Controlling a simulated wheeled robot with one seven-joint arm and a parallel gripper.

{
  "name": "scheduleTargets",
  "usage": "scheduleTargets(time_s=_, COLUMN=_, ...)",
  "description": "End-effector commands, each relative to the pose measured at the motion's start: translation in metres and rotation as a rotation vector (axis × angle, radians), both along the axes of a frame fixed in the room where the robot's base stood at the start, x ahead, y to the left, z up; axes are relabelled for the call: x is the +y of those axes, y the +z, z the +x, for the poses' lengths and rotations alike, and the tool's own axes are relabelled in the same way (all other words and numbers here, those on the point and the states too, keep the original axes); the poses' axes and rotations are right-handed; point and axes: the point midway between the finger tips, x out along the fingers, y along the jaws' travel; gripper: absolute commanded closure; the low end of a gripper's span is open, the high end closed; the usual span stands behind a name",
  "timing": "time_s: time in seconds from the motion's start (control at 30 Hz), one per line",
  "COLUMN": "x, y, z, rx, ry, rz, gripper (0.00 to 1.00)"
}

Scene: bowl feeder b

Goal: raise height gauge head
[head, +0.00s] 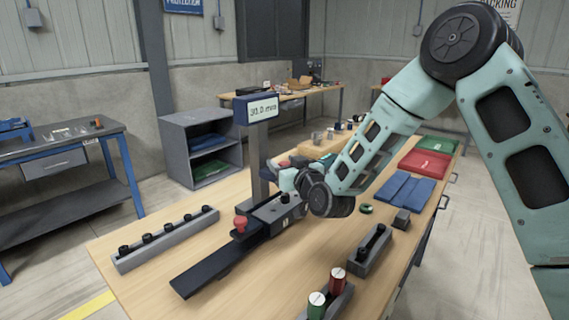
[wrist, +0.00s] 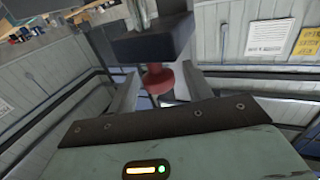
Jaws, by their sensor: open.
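The height gauge has a grey upright column (head: 260,150) with a display (head: 256,108) reading 30.0 mm at its top. A red knob (head: 240,223) shows low in front of the column, above a long dark plate (head: 212,272) on the bench. In the wrist view the red knob (wrist: 158,78) sits against a dark block (wrist: 150,40). My gripper (wrist: 158,92) is open, with one finger on each side of the knob and gaps visible.
The wooden bench (head: 130,228) carries a grey rack with several black knobs (head: 165,240) at left. A small grey holder (head: 370,250) and a holder with red and green cylinders (head: 327,295) stand at front right. Blue (head: 403,190), red (head: 424,164) and green (head: 436,145) trays or cloths lie behind.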

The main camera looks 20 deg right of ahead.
Motion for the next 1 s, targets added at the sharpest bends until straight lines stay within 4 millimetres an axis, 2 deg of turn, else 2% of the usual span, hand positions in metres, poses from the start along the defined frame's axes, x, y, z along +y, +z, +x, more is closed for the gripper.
scheduleTargets(time_s=0.07, x=0.0, y=0.0, z=0.0, rx=0.0, ry=0.0, rz=0.0, gripper=0.53)
scheduleTargets(time_s=0.23, x=0.0, y=0.0, z=0.0, rx=0.0, ry=0.0, rz=0.0, gripper=1.0)
scheduleTargets(time_s=0.27, x=0.0, y=0.0, z=0.0, rx=0.0, ry=0.0, rz=0.0, gripper=1.0)
scheduleTargets(time_s=0.37, x=0.0, y=0.002, z=0.0, rx=-0.001, ry=0.0, rz=0.0, gripper=1.0)
scheduleTargets(time_s=0.63, x=0.0, y=0.036, z=0.0, rx=-0.006, ry=-0.001, rz=0.0, gripper=1.0)
scheduleTargets(time_s=0.9, x=0.0, y=0.037, z=0.0, rx=-0.009, ry=-0.001, rz=0.002, gripper=1.0)
scheduleTargets(time_s=0.93, x=0.0, y=0.037, z=0.0, rx=-0.009, ry=-0.001, rz=0.002, gripper=0.62)
scheduleTargets(time_s=0.97, x=0.0, y=0.037, z=0.0, rx=-0.009, ry=-0.001, rz=0.002, gripper=0.53)
scheduleTargets(time_s=1.0, x=0.0, y=0.037, z=0.0, rx=-0.008, ry=-0.001, rz=0.002, gripper=0.5)
